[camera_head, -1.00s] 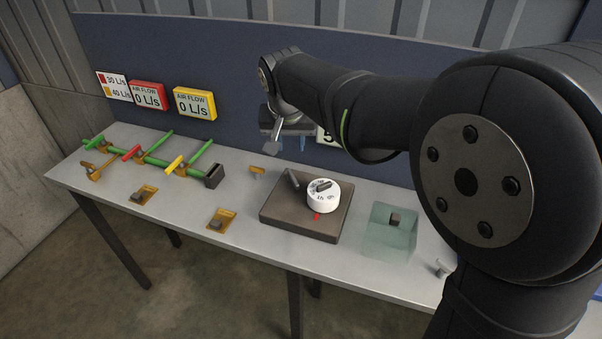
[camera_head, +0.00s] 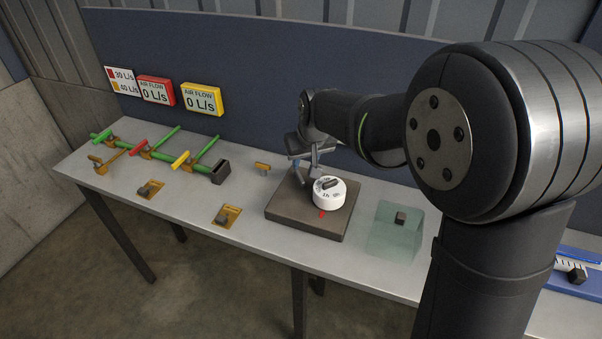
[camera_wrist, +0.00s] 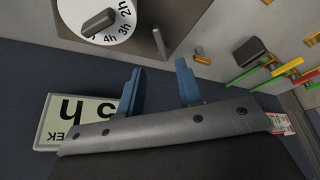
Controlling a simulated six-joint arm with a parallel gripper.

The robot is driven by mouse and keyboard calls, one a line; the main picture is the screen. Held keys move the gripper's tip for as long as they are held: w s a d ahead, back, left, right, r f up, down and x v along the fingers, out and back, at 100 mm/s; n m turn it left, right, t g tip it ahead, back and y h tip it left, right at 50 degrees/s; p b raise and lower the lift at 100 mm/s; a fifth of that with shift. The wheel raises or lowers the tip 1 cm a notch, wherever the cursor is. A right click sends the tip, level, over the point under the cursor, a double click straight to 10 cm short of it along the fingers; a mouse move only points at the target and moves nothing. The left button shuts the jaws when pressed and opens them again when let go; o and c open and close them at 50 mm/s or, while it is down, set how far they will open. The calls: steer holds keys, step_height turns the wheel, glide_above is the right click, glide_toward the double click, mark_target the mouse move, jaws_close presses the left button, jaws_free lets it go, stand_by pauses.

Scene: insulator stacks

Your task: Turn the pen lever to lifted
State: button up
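A grey stick-like lever, which I take to be the pen lever (camera_wrist: 159,42), stands on the brown block (camera_head: 282,215) beside a white numbered dial (camera_head: 327,197). In the head view the lever is partly hidden by my gripper (camera_head: 306,166), which hovers at the block's back-left corner. In the wrist view my gripper (camera_wrist: 160,84) has its two blue fingers wide apart with nothing between them. The lever lies beyond the fingertips, roughly in line with the gap, apart from both. The dial (camera_wrist: 97,20) is left of the lever there.
Green pipes (camera_head: 157,156) with coloured valve handles end in a dark box (camera_head: 220,172) at left. A small orange lever (camera_head: 262,167) stands left of the block. A translucent greenish box (camera_head: 392,240) is at right. Flow displays (camera_head: 201,98) hang on the back panel.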

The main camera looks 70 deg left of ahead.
mark_target(300, 176)
steer(key=x, duration=0.8)
steer(key=shift+a+f, duration=0.1)
steer(key=shift+f, duration=0.1)
jaws_close()
